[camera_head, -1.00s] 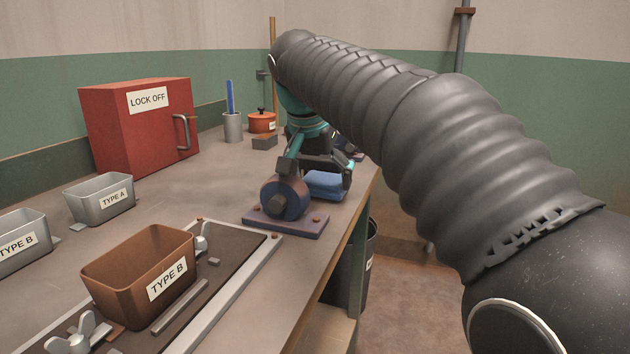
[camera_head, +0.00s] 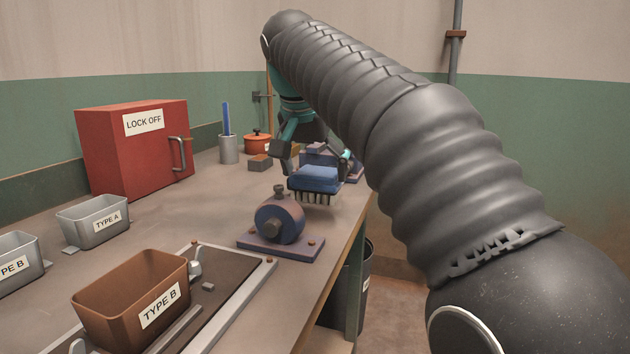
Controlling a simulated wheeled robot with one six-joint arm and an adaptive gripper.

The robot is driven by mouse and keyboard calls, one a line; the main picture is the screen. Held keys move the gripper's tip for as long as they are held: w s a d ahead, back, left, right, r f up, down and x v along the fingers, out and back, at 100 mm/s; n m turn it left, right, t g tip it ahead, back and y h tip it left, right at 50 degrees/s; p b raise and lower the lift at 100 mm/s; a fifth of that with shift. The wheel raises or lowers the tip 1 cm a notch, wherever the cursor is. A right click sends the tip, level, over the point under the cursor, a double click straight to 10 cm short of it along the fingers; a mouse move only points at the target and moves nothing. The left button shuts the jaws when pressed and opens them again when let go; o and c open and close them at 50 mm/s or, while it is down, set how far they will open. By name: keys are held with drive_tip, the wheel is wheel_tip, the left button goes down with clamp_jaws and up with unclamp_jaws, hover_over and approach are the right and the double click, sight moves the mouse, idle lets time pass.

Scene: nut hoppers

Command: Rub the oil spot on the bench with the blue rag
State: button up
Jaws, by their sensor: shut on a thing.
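My gripper (camera_head: 314,166) is at the far right part of the bench (camera_head: 235,185), with one finger on each side of a blue block-like thing (camera_head: 316,178). It is shut on this thing. A row of grey bristle-like teeth shows along the underside, so it looks more like a brush than a flat rag. It is just behind the round blue machine part on the bench; I cannot tell whether the bristles touch the bench top. I cannot make out an oil spot; the bench under and behind the gripper is partly hidden.
The round machine part (camera_head: 280,221) stands on a bolted plate close in front. A purple-blue fixture (camera_head: 325,152) is behind the gripper. A brown bin (camera_head: 115,300), red cabinet (camera_head: 130,145), grey cup (camera_head: 229,150) and orange pot (camera_head: 257,143) stand on the bench. The bench's right edge is close.

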drive_tip(key=shift+r, duration=0.25)
drive_tip(key=shift+r, duration=1.4)
